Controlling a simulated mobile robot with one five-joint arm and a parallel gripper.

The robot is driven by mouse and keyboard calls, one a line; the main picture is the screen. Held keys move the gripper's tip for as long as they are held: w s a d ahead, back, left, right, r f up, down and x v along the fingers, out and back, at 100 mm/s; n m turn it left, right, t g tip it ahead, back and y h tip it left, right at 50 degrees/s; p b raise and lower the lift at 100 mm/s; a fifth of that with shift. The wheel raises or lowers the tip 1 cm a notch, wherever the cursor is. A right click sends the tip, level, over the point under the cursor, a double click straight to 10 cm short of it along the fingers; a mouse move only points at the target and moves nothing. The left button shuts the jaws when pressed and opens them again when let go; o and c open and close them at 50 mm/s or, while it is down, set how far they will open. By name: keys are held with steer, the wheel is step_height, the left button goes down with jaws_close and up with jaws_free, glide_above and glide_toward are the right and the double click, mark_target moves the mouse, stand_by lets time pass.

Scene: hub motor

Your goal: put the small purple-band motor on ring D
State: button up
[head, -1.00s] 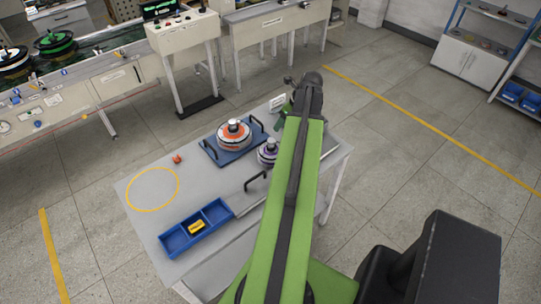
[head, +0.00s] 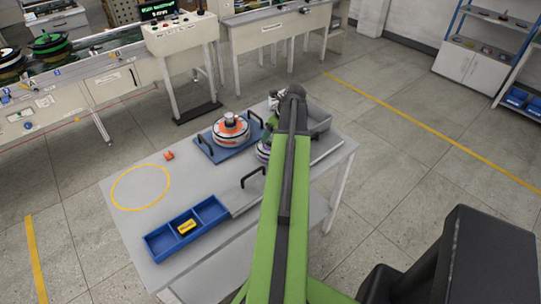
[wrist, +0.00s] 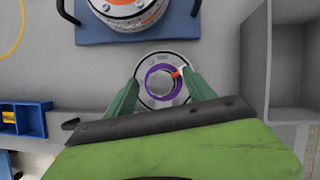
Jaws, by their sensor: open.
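The small purple-band motor (wrist: 151,92) stands on the table, seen from above in the wrist view as a pale disc with a purple ring and a central hub. In the head view the purple-band motor (head: 264,151) is mostly hidden behind my arm. My gripper (wrist: 162,90) is open, its two green fingers on the left and right of the motor's hub, over the disc. I cannot tell whether the fingers touch it. I cannot make out ring D in these frames.
An orange-band motor (head: 231,129) sits on a blue tray (head: 204,147) with handles. A blue bin (head: 160,243) holds a yellow block (head: 187,227). A grey box (wrist: 281,60) stands to the right. The table inside the yellow circle (head: 141,187) is clear.

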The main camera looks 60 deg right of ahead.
steer(key=shift+w+f, duration=0.25)
steer(key=shift+f, duration=0.35)
steer(key=shift+r, duration=0.15)
jaws_close()
